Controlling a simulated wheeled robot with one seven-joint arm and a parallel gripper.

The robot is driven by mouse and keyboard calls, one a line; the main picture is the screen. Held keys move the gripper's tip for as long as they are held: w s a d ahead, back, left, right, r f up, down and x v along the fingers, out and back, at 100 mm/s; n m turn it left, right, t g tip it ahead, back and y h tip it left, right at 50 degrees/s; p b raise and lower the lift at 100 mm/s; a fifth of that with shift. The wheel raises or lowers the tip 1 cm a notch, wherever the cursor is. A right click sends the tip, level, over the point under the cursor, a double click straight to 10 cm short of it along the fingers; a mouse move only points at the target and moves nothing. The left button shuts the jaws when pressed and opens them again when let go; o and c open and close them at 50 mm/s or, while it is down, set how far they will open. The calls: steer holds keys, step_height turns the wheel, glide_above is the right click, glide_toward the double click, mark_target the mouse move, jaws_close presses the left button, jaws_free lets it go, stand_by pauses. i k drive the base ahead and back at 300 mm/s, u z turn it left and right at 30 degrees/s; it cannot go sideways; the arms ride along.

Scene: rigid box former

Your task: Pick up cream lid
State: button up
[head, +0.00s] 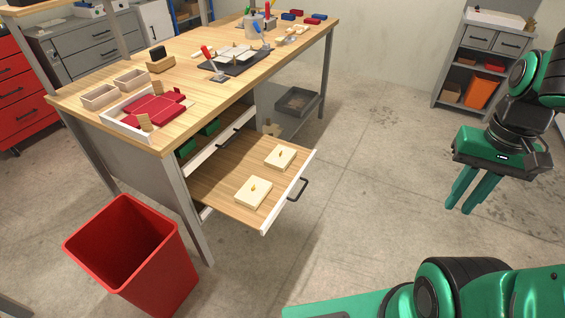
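Two cream lids lie flat and apart on the pulled-out wooden drawer of the workbench. One cream lid (244,199) is nearer the front corner; the other cream lid (274,161) is farther back. Each is a square slab with a small orange-brown mark or knob on top. My gripper (459,208) hangs over the floor at the right, well away from the drawer. Its two green fingers point down with a gap between them, and it holds nothing.
The drawer (216,178) has a white front and a dark handle (297,190). The workbench (185,110) above it carries trays, red parts and clamps. A red bin (130,260) stands at the front left. A grey shelf unit (480,65) stands at the back right. Bare floor (360,160) lies between.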

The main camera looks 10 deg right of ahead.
mark_target(280, 158)
steer(key=k, duration=0.5)
steer(key=i, duration=1.65)
steer(key=u, duration=0.65)
